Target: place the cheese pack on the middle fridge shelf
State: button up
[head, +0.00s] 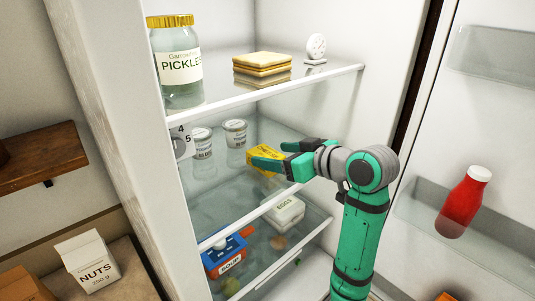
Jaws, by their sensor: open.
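The yellow cheese pack (264,154) is inside the fridge at the level of the middle glass shelf (225,205), right of two white cups. It appears to rest on that shelf, tilted in the picture; its underside is partly hidden. My gripper (279,155) reaches in from the right over the shelf's front edge. Its jaws are open, with the fingertips at the pack. One green finger covers the pack's lower part and the other is at its upper right. I cannot tell whether either finger touches it.
Two white cups (235,133) stand left of the pack. The top shelf (325,82) holds a pickle jar (180,85), stacked slices and a white dial. An egg carton (284,211) and a blue soup box (224,262) sit below. The open door (500,130) holds a red bottle (462,205).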

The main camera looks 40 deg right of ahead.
jog(key=v, duration=0.7)
jog(key=shift+s+r, duration=0.15)
jog(key=shift+s, duration=0.2)
